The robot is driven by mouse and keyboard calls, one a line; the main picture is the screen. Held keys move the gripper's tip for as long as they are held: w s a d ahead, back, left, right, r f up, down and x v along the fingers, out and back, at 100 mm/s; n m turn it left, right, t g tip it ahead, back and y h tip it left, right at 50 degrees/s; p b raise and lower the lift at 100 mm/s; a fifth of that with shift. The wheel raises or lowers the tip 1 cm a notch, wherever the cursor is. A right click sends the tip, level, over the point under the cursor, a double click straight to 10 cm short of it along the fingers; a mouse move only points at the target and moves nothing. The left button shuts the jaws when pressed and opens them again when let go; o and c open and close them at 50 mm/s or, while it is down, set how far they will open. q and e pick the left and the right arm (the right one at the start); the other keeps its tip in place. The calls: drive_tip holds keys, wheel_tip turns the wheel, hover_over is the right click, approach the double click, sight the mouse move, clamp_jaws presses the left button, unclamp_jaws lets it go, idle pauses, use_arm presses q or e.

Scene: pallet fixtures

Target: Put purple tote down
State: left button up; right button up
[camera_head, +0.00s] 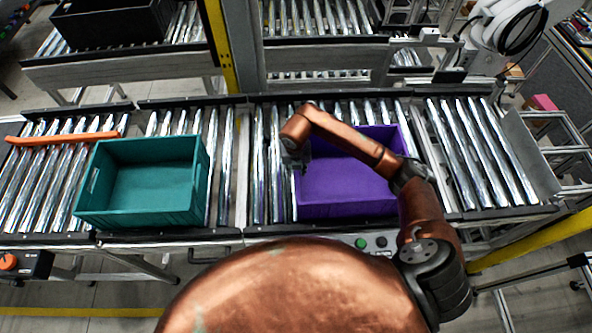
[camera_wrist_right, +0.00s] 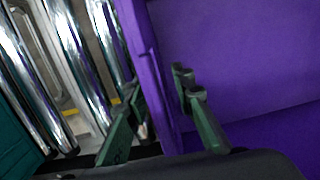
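The purple tote (camera_head: 350,190) is an open, empty-looking box. It appears to sit level on the roller conveyor, right of centre in the head view. My right arm reaches across it to its left wall. My right gripper (camera_head: 298,160) is small and partly hidden by the arm there. In the right wrist view the two green fingers (camera_wrist_right: 160,100) straddle the purple tote's wall (camera_wrist_right: 152,75). One finger is outside over the rollers and one inside, with a gap visible at the inner finger. My left gripper is out of view.
A teal tote (camera_head: 150,185) sits on the conveyor to the left. An orange bar (camera_head: 65,138) lies across rollers at far left. A black crate (camera_head: 110,22) stands on the rear conveyor. Bare rollers (camera_head: 470,150) lie to the right, and a button panel (camera_head: 372,242) is on the front edge.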

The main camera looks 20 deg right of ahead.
drive_tip(key=shift+r, duration=0.3)
drive_tip(key=r, duration=0.4)
drive_tip(key=s+r+b, duration=0.1)
drive_tip(key=r, duration=0.2)
drive_tip(key=r+b, duration=0.1)
drive_tip(key=r, duration=0.3)
drive_tip(key=shift+s+a+r, duration=0.15)
drive_tip(key=shift+a+r, duration=0.15)
drive_tip(key=shift+a, duration=0.05)
